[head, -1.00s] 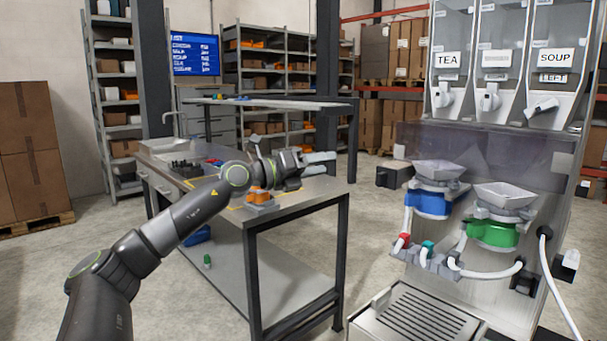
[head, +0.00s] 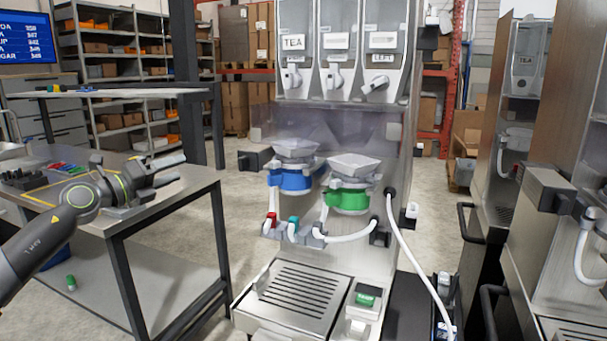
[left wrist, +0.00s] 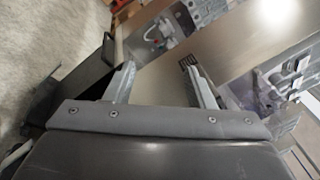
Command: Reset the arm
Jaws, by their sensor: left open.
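My left gripper (head: 171,168) is in the head view at the left, over the right part of the metal workbench (head: 185,190). Its two fingers point right and stand apart with nothing between them. In the left wrist view the left gripper (left wrist: 160,85) also shows both fingers spread and empty. The left arm comes in from the left edge of the head view. My right gripper is not in view.
A dispenser with bins labelled TEA and LEFT (head: 337,50) stands right of the bench, with a blue unit (head: 290,180), a green unit (head: 348,199) and a drip tray (head: 290,298) below. More machines (head: 560,230) stand far right. Floor shows between bench and dispenser.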

